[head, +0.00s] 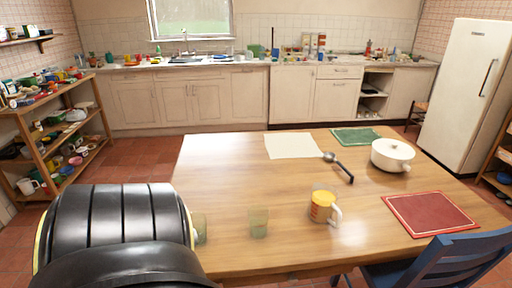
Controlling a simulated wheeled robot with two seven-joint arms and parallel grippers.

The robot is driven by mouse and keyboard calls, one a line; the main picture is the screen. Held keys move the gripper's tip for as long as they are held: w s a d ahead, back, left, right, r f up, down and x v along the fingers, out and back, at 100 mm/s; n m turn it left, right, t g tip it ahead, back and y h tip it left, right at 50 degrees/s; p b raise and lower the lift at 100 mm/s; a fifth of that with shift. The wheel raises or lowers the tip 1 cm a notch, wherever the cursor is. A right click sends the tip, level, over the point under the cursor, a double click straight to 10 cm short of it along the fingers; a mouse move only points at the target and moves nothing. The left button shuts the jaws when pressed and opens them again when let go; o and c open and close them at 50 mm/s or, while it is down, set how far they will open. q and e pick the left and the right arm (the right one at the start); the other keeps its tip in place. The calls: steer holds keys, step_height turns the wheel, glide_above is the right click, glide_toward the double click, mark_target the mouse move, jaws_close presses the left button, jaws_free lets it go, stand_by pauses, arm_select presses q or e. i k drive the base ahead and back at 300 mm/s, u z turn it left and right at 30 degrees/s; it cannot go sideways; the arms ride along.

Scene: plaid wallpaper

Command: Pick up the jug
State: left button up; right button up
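A yellow-and-orange jug (321,208) with a pale rim and a white handle on its right stands upright near the front middle of the wooden table (235,180). Nothing touches it. A large black ribbed part of my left arm fills the lower left of the head view. Neither of my grippers is visible in this view.
Two greenish glasses (258,222) (200,228) stand left of the jug. A dark ladle (341,168), white pot (392,155), cream mat (293,145), green mat (355,137) and red mat (430,213) are on the table. A blue chair (445,262) stands at the front right.

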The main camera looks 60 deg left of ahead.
mark_target(324, 197)
steer(key=u, duration=1.65)
steer(key=i, duration=1)
